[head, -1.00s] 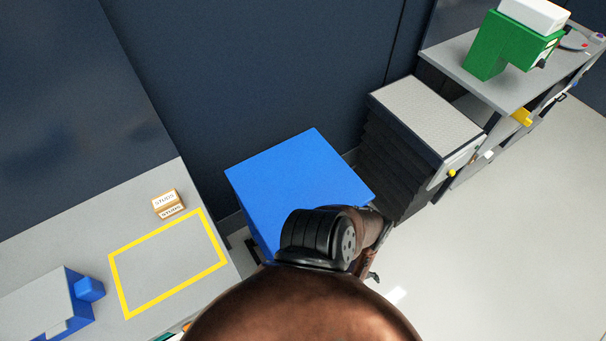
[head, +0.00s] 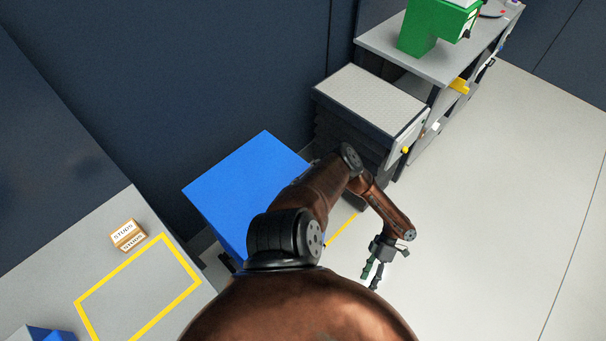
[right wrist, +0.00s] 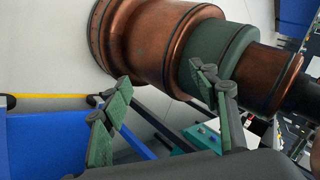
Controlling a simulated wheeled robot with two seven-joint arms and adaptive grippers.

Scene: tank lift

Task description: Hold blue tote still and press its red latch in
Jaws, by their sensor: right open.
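A large blue box (head: 240,185), which looks like the blue tote, stands between the left table and the dark stacked lift. Its plain top shows; my right arm covers its right side. No red latch can be made out on it. My right gripper (head: 370,281) is open and empty, to the right of the box and apart from it, over the pale floor. In the right wrist view its green-padded fingers (right wrist: 160,110) are spread with nothing between them. A blue surface (right wrist: 45,145), perhaps the tote's, shows at the lower left there. My left gripper is out of view.
The left table (head: 50,250) bears a yellow outlined square (head: 140,290) and a STUDS box (head: 127,235). The lift (head: 370,100) has a light top. A bench (head: 400,50) behind it holds a green machine (head: 436,25). Floor (head: 490,190) at right is free.

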